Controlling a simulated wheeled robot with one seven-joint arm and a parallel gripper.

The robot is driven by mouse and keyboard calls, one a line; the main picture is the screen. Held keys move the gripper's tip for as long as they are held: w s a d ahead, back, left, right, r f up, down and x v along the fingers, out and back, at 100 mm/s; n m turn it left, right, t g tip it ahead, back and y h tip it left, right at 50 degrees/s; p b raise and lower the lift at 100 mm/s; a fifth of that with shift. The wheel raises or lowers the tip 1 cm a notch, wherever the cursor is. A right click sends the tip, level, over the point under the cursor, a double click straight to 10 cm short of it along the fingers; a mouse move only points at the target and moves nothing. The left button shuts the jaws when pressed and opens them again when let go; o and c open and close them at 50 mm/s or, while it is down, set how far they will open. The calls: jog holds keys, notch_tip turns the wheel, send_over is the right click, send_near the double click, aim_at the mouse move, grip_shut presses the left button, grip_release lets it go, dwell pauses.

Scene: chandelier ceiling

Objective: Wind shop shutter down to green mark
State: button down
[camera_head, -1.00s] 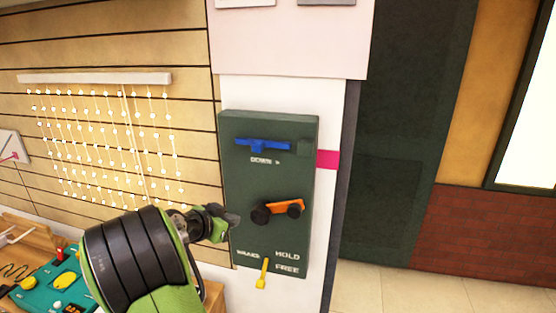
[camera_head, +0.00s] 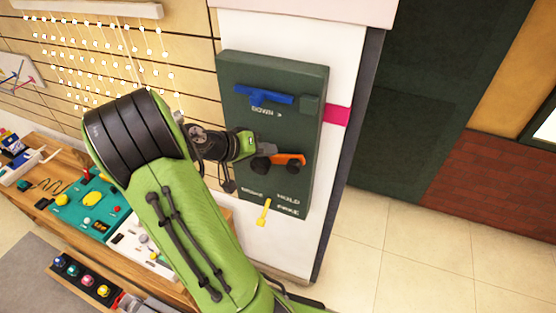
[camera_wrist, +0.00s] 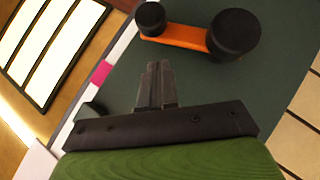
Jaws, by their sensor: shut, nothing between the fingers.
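A dark green control box (camera_head: 240,110) is mounted on a white pillar. It carries an orange crank (camera_head: 290,159) with black round ends, which also shows in the wrist view (camera_wrist: 185,37). My gripper (camera_head: 255,142) is shut and empty, just above and left of the crank in the head view. In the wrist view my fingers (camera_wrist: 157,80) are together, apart from the crank. I cannot make out a green mark.
A dark green panel (camera_head: 410,95) stands right of the pillar; I cannot tell if it is the shutter. A wooden bench (camera_head: 80,238) with a teal board (camera_head: 105,207) is at left. The floor (camera_head: 400,250) at right is clear.

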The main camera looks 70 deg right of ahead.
aim_at(277, 161)
jog(key=s+f, duration=0.3)
jog(key=shift+f, duration=0.1)
jog(key=shift+w+f+b, duration=0.1)
jog(key=shift+b, duration=0.25)
jog(key=shift+s+a+f+m+t+b, duration=0.1)
jog(key=shift+s+f+m+t+b, duration=0.15)
jog(key=shift+b, duration=0.2)
jog(key=shift+t, duration=0.25)
